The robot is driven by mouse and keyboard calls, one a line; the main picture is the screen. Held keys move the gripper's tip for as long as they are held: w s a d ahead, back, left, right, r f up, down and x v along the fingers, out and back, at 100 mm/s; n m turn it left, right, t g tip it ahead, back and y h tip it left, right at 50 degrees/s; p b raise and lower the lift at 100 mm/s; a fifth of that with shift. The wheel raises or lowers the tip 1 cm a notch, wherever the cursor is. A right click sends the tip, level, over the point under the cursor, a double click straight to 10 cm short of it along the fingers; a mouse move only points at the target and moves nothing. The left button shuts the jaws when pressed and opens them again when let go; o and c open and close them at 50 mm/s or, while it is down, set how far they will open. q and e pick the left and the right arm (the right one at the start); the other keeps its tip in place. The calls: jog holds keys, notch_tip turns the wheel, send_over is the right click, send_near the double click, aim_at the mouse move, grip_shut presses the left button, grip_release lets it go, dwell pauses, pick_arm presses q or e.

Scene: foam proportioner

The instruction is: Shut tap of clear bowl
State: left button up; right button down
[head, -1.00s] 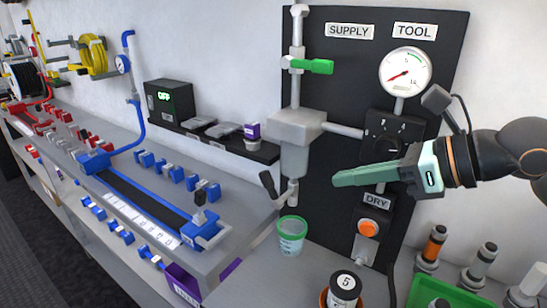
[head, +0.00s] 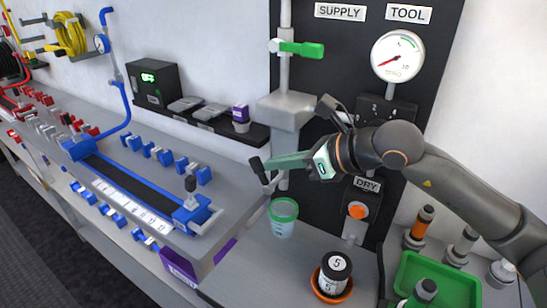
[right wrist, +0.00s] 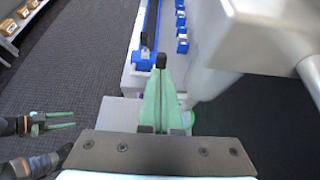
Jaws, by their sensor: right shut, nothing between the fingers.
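The clear bowl (head: 284,142) hangs under a grey block on the black panel, looking grey and partly hidden by my right gripper. Its tap has a black-tipped lever (head: 257,166), tilted up to the left. My right gripper (head: 272,163) is shut and empty, its green fingers pointing left across the bowl's lower end. Its tips are at or very near the lever; contact is unclear. In the right wrist view the black lever tip (right wrist: 161,61) shows just beyond the fingertips (right wrist: 161,76). My left gripper (right wrist: 57,121) shows there at the left, fingers apart and empty.
A green-rimmed cup (head: 284,218) stands below the tap. A green-handled valve (head: 301,49) and gauge (head: 398,56) are above. The blue-fitted bench (head: 135,195) lies left.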

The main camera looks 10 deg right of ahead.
aim_at(258, 158)
jog(key=shift+w+a+f, duration=0.4)
jog(key=shift+w, duration=0.05)
jog(key=shift+w+a, duration=0.15)
dwell(0.3)
jog(key=shift+w+a+b, duration=0.1)
jog(key=shift+b, duration=0.3)
jog(key=shift+w+a+b, duration=0.55)
jog(key=shift+a+b, duration=0.05)
jog(key=shift+b, duration=0.55)
jog(key=shift+w+a+f+b, duration=0.1)
jog(key=shift+w+a+b, duration=0.15)
jog(key=shift+b, duration=0.1)
jog(key=shift+w+a+b, duration=0.1)
jog(key=shift+w+b, duration=0.05)
jog(key=shift+b, duration=0.15)
jog(key=shift+w+a, duration=0.1)
jog(key=shift+a, duration=0.05)
